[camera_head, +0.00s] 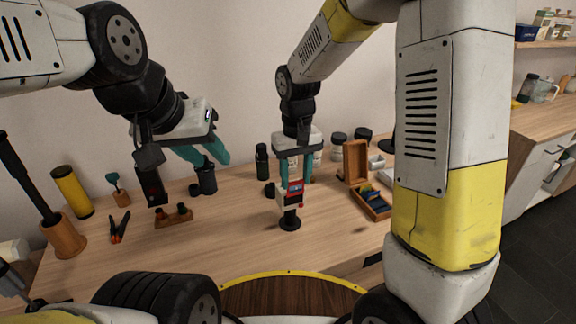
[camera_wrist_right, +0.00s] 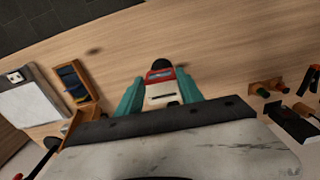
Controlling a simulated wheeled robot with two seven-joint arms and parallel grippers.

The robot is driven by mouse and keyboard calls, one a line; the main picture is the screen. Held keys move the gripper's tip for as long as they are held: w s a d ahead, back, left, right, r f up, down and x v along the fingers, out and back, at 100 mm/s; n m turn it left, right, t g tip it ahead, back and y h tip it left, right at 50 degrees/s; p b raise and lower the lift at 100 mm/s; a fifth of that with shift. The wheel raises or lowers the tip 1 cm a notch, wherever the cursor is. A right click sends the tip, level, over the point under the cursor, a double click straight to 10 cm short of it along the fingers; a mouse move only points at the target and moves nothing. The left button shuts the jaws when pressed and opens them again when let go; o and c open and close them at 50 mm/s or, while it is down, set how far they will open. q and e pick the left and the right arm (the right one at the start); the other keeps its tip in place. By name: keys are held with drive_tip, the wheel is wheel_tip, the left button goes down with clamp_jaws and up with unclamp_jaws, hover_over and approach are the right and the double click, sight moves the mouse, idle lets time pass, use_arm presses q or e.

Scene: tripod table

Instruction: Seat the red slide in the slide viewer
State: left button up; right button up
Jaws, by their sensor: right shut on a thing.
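The slide viewer (camera_head: 287,199) is a small pale body on a round black foot, upright on the table. It also shows in the right wrist view (camera_wrist_right: 161,97), with a dark slot in its top. The red slide (camera_head: 296,187) is between the teal fingers of my right gripper (camera_head: 295,181), which is shut on it right at the viewer. The slide also shows in the right wrist view (camera_wrist_right: 160,74). I cannot tell whether it sits in the slot. My left gripper (camera_head: 213,160) is open and empty above the table at the left.
An open wooden box (camera_head: 370,202) with dark slides stands right of the viewer. Dark jars stand behind. The table's front middle is clear.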

drive_tip(key=shift+w+a+f, duration=0.25)
drive_tip(key=shift+w+f, duration=0.45)
drive_tip(key=shift+w, duration=0.3)
drive_tip(key=shift+w+a+f, duration=0.3)
drive_tip(key=shift+w+f, duration=0.35)
drive_tip(key=shift+w, duration=0.35)
drive_tip(key=shift+w+a+f, duration=0.25)
drive_tip(key=shift+w+f, duration=0.45)
drive_tip(key=shift+w, duration=0.3)
drive_tip(key=shift+f, duration=0.1)
drive_tip(key=o, duration=1.3)
wheel_tip(320, 180, up, 12)
drive_tip(key=s+d+r+m+t+y, duration=0.2)
drive_tip(key=s+d+r+t, duration=0.1)
drive_tip(key=s+d+r, duration=0.55)
drive_tip(key=s+d+t, duration=0.1)
drive_tip(key=s+d, duration=0.1)
drive_tip(key=s, duration=0.2)
drive_tip(key=s+d+m+t, duration=0.1)
drive_tip(key=s, duration=0.3)
drive_tip(key=s+d+t, duration=0.1)
drive_tip(key=s+d, duration=0.1)
drive_tip(key=s, duration=0.2)
drive_tip(key=shift+s+d+m, duration=0.3)
drive_tip(key=shift+s+d, duration=0.05)
